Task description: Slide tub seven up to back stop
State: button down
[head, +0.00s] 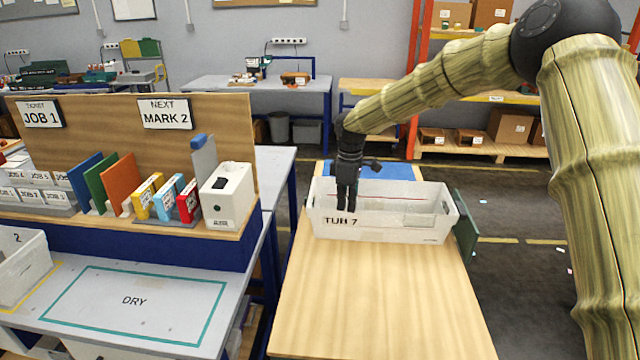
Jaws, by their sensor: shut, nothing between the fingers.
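Tub seven (400,228), a white open tub labelled "TUB 7", sits upright across the far part of a wooden table (380,300). My gripper (347,208) is black and points down at the tub's left half. Its fingers are shut and empty, with the tips by the near wall's rim; I cannot tell whether they touch it. A blue surface (368,170) shows behind the tub, and a dark green upright panel (466,225) stands at its right end. I cannot tell which of these is the back stop, or any gap to it.
The table in front of the tub is clear. A bench to the left holds coloured folders (122,182), a white box (228,195) and a bare "DRY" area (135,300). Shelving with cartons (510,126) stands behind on the right.

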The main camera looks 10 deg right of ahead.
aim_at(396, 211)
jog(key=i, duration=1.15)
